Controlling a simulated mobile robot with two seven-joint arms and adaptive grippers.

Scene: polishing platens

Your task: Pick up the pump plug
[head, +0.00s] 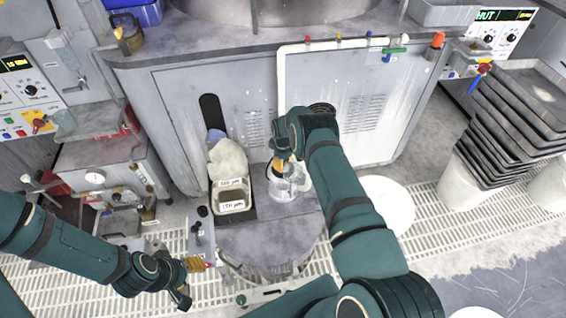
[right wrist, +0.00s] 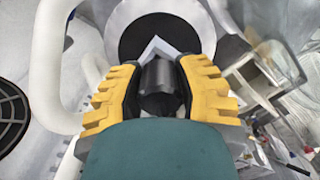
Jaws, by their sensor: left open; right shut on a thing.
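In the right wrist view, the pump plug (right wrist: 160,88) shows as a short black cylinder between the two yellow, ridged fingers of my right gripper (right wrist: 162,82). The fingers are shut on it from both sides. In the head view, my right gripper (head: 285,163) is above a clear pitcher (head: 283,187) in front of the grey machine cabinet; the plug cannot be made out there. My left gripper (head: 190,280) is open at the lower left, beside a small switch box (head: 201,235), away from the plug.
A white labelled tub (head: 232,198) stands left of the pitcher. A white round lid or bucket (head: 388,196) is at right. Stacked dark trays (head: 515,115) stand farther right. A white pipe (head: 281,80) runs down the cabinet. Grating floor (head: 440,215) lies open at right.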

